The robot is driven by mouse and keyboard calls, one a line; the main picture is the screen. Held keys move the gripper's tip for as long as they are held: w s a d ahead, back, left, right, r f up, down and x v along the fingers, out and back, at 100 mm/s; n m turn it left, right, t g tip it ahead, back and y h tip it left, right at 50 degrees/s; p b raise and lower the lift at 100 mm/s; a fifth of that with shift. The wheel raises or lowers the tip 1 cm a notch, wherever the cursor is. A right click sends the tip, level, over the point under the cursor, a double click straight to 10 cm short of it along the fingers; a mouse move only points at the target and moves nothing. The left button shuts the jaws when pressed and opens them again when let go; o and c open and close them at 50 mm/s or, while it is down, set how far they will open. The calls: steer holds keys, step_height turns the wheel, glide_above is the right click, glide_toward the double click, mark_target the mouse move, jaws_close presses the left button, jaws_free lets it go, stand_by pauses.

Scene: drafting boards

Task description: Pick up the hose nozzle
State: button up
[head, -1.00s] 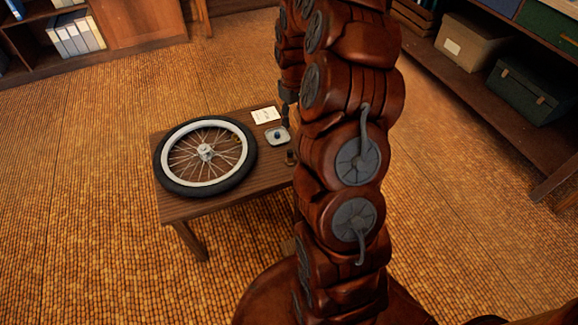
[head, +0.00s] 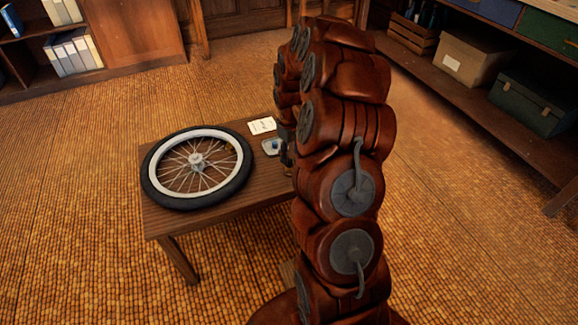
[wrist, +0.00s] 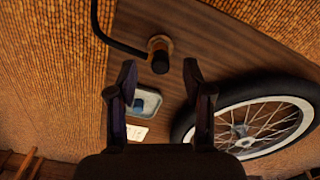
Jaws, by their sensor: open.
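A short brass-coloured piece with a black end, which looks like the hose nozzle (wrist: 158,50), stands on the wooden table in the wrist view. A thin black curved piece runs from beside it over the table's edge; I cannot tell if they are joined. My gripper (wrist: 159,78) is open, its two dark fingers apart and empty, with the nozzle showing just beyond the gap between the tips. In the head view my arm hides most of the gripper and that end of the table.
A spoked wheel with a black tyre (head: 150,187) lies on the table (head: 215,218), close to my gripper's right finger in the wrist view. A small pale dish (wrist: 154,98) with a blue thing and a white card (wrist: 137,132) lie nearby. Shelves stand behind.

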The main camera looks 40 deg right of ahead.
mark_target(290, 160)
steer(key=f, duration=0.2)
steer(key=f+b, duration=0.1)
steer(key=f, duration=0.2)
steer(key=shift+w, duration=0.2)
steer(key=shift+r, duration=0.1)
steer(key=shift+c, duration=0.2)
jaws_close()
